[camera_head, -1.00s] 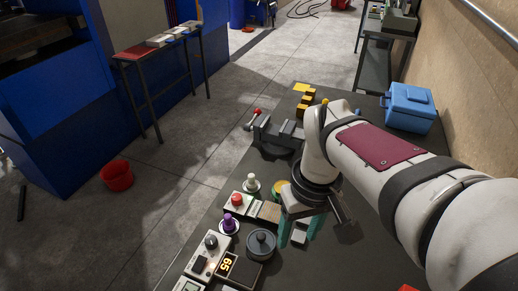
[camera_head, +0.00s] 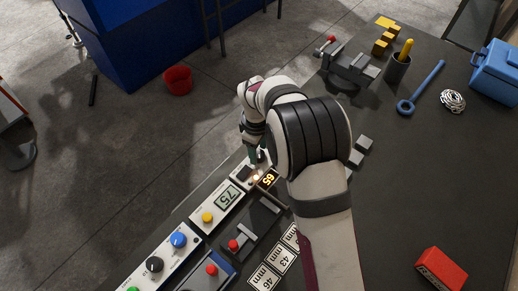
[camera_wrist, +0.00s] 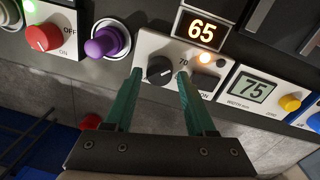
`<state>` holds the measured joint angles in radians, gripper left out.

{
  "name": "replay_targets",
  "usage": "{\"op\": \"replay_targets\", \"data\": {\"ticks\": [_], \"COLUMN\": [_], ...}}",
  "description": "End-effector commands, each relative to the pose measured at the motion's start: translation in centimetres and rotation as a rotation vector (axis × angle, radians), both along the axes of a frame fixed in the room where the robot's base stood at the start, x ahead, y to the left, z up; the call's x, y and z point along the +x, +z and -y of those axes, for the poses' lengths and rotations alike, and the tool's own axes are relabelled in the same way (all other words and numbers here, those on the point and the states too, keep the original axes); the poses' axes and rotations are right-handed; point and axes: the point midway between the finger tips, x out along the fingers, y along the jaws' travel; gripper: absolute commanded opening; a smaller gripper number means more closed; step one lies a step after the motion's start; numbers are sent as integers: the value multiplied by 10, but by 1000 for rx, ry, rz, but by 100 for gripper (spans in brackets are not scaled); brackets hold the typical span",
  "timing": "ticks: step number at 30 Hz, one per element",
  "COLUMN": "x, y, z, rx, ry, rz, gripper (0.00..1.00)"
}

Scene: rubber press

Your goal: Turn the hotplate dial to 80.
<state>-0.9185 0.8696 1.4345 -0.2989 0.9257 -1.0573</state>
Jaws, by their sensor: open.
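The hotplate dial (camera_wrist: 160,70) is a black round knob on a white panel (camera_wrist: 158,43) in the wrist view. A printed 70 shows near its upper right. The orange display (camera_wrist: 202,30) above reads 65; it also shows in the head view (camera_head: 269,179). A small lamp (camera_wrist: 205,57) on the panel glows. My gripper (camera_wrist: 159,74) is open, with one green finger at each side of the dial in the picture. I cannot tell whether they touch it. In the head view my gripper (camera_head: 254,155) is at the panel, and my arm hides the dial.
A purple knob (camera_wrist: 105,42) and a red knob (camera_wrist: 43,37) stand left of the panel. A width meter (camera_wrist: 252,88) reading 75, with a yellow button (camera_wrist: 290,103), sits right of it. A vise (camera_head: 350,65) and a blue box (camera_head: 497,72) stand farther off.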

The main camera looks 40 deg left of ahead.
Motion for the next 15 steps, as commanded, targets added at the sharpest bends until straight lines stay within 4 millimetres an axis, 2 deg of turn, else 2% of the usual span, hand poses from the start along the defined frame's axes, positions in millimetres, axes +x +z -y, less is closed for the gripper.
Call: {"op": "replay_targets", "data": {"ticks": [4,11,12,15], "x": [1,1,1,1], "y": [-9,-10,-10,-10], "z": [0,0,0,0], "rx": [0,0,0,0], "ry": [0,0,0,0], "rz": [0,1,1,1], "gripper": [56,56,54,36]}}
